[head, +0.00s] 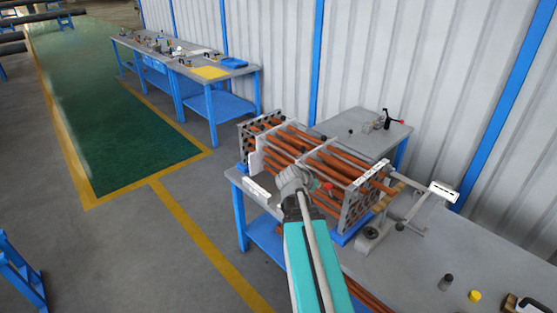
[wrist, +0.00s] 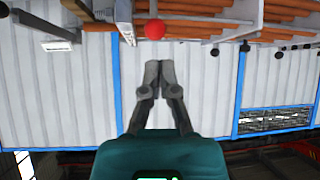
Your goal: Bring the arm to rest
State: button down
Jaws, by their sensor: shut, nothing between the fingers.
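My arm reaches up from the bottom of the head view, a teal link with a grey end in front of the tube bundle (head: 300,160). The fingertips cannot be made out there. In the wrist view my gripper (wrist: 159,68) shows its two grey fingers together at the tips, with nothing between them. A red ball-shaped knob (wrist: 155,29) shows just beyond the fingertips in that view, apart from them in the picture. The copper-coloured tubes run along the top of the wrist view, which appears upside down.
The bundle with its plates stands on a grey workbench (head: 430,275). A stand with a white plate (head: 444,191) is at its right. A yellow cap (head: 474,296) and a black cap (head: 446,282) lie in front. Open floor (head: 180,250) lies left; a corrugated wall (head: 400,60) stands behind.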

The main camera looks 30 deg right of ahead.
jog(key=s+a+f+n+g+y+b, duration=0.1)
jog(key=a+f+n+y, duration=0.2)
jog(key=a, duration=0.9)
jog(key=s+a+f+n+g+y+b, duration=0.1)
jog(key=a+f+n+y, duration=0.2)
jog(key=a, duration=0.9)
jog(key=s+a+f+n+g+y+b, duration=0.1)
jog(key=a+f+n, duration=0.4)
jog(key=a, duration=0.7)
jog(key=n+y+b, duration=0.1)
jog(key=n+y, duration=0.1)
jog(key=shift+a+n+y, duration=0.4)
jog(key=shift+d, duration=0.15)
